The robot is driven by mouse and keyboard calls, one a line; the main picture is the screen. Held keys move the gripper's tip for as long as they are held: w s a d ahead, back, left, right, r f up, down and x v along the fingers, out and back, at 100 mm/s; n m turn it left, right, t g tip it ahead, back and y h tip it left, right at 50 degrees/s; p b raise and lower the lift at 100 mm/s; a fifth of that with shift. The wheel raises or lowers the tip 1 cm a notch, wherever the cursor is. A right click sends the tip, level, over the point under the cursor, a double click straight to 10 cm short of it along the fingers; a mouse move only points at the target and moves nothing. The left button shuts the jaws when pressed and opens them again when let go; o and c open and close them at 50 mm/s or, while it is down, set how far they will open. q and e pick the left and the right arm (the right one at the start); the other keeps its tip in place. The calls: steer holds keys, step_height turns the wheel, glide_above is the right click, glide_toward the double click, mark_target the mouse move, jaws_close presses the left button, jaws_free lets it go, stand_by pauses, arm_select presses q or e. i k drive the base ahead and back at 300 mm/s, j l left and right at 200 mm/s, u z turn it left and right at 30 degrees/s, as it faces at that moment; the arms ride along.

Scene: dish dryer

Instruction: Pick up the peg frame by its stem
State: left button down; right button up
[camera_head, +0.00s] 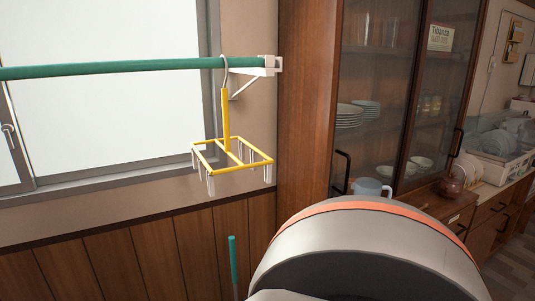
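The peg frame (259,155) is a yellow rectangular frame with white pegs hanging along its edges. Its yellow upright stem (226,118) rises from the middle of the frame to a grey hook (225,70). The hook hangs over a green horizontal rail (130,66) near the rail's right end, in front of the window's right edge. The frame hangs roughly level. Neither of my grippers shows in the head view, so nothing is seen touching the frame.
A white wall bracket (263,68) holds the rail's right end. A teal-topped pole (233,262) stands below the frame. A large grey rounded object with an orange band (365,240) fills the lower right. A dark wooden cabinet (308,110) stands right of the rail.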

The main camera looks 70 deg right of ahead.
mark_target(200, 162)
steer(key=z, duration=1.95)
steer(key=i+l+u, duration=0.15)
steer(key=l, duration=0.45)
steer(key=l+u, duration=0.1)
steer(key=l, duration=0.5)
steer(key=i+l+u, duration=0.15)
steer(key=l, duration=0.5)
